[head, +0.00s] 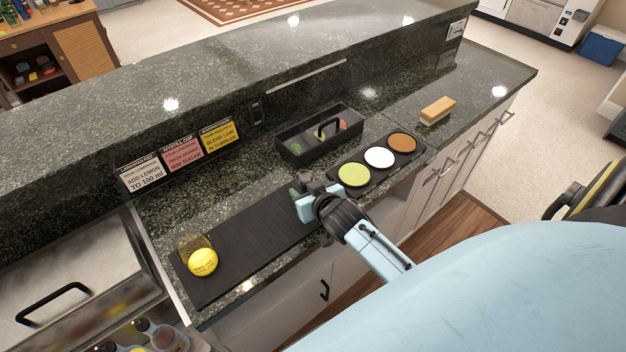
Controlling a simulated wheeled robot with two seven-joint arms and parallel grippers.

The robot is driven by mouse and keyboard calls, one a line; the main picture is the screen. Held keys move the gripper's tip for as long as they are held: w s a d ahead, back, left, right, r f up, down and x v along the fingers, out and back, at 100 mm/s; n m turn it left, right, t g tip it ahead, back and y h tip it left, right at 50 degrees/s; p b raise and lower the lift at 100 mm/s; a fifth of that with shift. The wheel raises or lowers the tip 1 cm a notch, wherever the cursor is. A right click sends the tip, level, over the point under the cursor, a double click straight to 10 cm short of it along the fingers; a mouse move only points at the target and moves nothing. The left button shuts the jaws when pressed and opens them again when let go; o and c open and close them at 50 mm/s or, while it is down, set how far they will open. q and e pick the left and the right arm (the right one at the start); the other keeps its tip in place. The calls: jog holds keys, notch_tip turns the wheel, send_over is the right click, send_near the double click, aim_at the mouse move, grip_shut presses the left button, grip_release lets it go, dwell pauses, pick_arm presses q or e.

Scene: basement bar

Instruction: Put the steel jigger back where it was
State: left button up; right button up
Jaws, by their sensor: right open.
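My right gripper (306,193) reaches in from the lower right and is low over the right end of the black bar mat (245,235). It is open. A small grey and greenish shape shows just behind its fingers; it may be the steel jigger, but the gripper covers most of it and I cannot tell. No jigger shows clearly elsewhere. A clear glass (190,243) stands near the mat's left end, with a yellow ball-like thing (203,263) in front of it. My left gripper is not in view.
A black caddy (296,152) stands behind the gripper. A black tray with green (354,174), white (379,157) and brown (402,142) rounds lies to the right, close to my arm. A wooden block (438,110) lies farther right. Three cards lean on the raised ledge. The mat's middle is clear.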

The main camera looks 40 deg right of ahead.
jog(key=v, duration=1.2)
jog(key=shift+p, duration=0.45)
jog(key=shift+w+d, duration=0.1)
